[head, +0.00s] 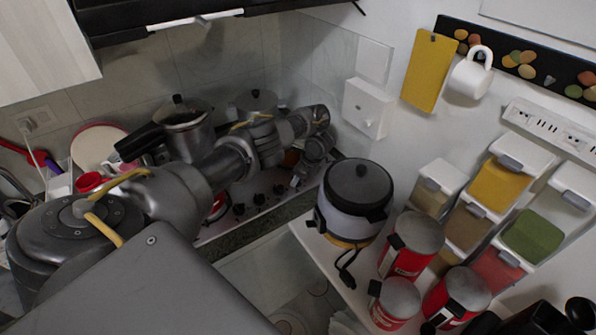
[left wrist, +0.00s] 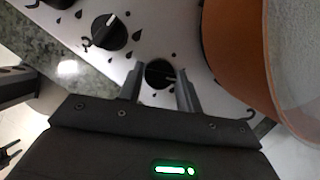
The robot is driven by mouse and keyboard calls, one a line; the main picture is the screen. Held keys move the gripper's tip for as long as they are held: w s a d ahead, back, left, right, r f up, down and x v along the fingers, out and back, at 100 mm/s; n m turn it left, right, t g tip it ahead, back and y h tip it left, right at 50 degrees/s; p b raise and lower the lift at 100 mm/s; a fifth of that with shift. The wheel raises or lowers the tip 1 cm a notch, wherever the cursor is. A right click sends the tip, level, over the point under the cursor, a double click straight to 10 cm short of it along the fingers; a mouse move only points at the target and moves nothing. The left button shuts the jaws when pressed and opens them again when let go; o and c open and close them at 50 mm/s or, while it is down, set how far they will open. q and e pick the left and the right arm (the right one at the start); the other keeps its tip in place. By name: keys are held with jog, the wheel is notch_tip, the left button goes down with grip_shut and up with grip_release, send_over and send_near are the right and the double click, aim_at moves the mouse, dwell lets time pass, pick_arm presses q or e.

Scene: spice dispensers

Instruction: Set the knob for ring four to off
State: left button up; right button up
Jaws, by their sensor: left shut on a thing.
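The stove's front panel (head: 228,225) carries a row of black knobs. In the head view, one knob (head: 238,209), a second (head: 259,199) and a third (head: 279,189) show left of my left gripper (head: 297,181), which is at the right part of the row. In the left wrist view, the left gripper (left wrist: 160,88) has its fingers on either side of a black knob (left wrist: 158,73) and is shut on it. A neighbouring knob (left wrist: 108,32) with a white pointer line is free. The held knob's pointer is hard to make out. My right gripper is not in view.
A rice cooker (head: 357,195) stands on a white shelf just right of the gripper. Pots (head: 187,125) stand on the stove behind the arm. An orange-brown vessel (left wrist: 238,45) is close beside the fingers. Red tins (head: 412,245) and spice dispensers (head: 497,190) are at right.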

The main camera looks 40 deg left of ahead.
pick_arm(q)
jog(key=shift+f+n+g+b, duration=0.1)
jog(key=shift+n+g+b, duration=0.4)
jog(key=shift+n+b, duration=0.75)
jog(key=shift+n, duration=0.25)
jog(key=o, duration=1)
jog(key=shift+w, duration=0.1)
jog(key=shift+d+r, duration=0.1)
jog(key=shift+r, duration=0.35)
jog(key=p+v, duration=0.5)
jog(key=v, duration=0.5)
